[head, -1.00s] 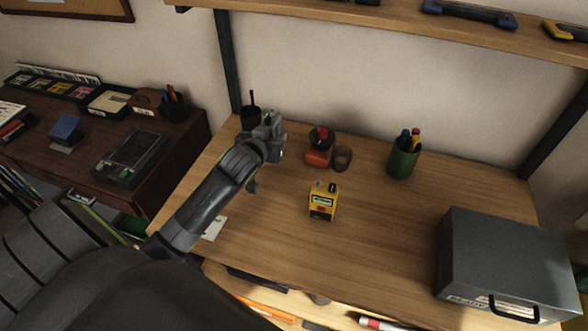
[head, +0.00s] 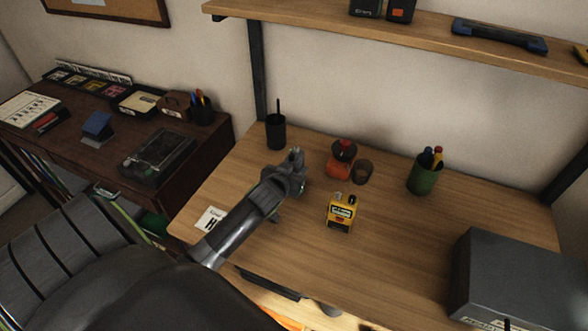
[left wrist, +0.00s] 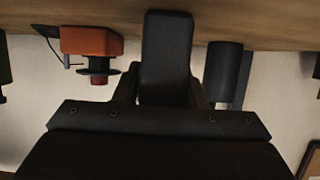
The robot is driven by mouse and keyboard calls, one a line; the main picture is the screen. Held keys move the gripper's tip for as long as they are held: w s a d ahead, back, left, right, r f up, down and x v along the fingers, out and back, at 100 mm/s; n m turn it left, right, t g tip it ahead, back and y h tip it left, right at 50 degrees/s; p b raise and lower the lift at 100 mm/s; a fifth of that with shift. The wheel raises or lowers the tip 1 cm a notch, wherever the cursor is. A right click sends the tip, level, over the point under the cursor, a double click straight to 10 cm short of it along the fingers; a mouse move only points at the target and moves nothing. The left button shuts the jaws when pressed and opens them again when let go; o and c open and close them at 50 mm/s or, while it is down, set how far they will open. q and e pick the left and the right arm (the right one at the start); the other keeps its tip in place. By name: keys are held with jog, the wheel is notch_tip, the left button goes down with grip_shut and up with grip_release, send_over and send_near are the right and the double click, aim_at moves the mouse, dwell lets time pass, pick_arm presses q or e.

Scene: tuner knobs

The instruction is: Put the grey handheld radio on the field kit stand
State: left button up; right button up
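I cannot make out a grey handheld radio for certain in either view. No stand marked as a field kit stand can be told for certain. My left gripper (head: 296,160) is above the wooden table, in front of a dark cylinder with a thin upright stick (head: 275,131). In the left wrist view a dark block (left wrist: 167,55) fills the middle; whether the fingers are apart is unclear. A yellow device with knobs and a label (head: 341,214) stands to the gripper's right. My right gripper is out of view.
An orange-red box with a dark top (head: 340,165), a small brown cup (head: 362,171) and a green pen cup (head: 422,176) stand towards the back. A grey case (head: 515,275) fills the front right. A blue item (head: 97,124) is on the dark desk. The table's middle right is clear.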

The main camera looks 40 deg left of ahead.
pick_arm(q)
jog(key=o, duration=0.5)
jog(key=shift+c, duration=0.2)
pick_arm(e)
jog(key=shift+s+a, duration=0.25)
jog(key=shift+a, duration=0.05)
pick_arm(q)
jog(key=shift+r, duration=0.15)
jog(key=b+v, duration=0.1)
jog(key=v, duration=1.1)
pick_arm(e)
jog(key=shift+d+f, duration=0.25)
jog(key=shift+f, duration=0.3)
pick_arm(q)
jog(key=shift+s, duration=0.1)
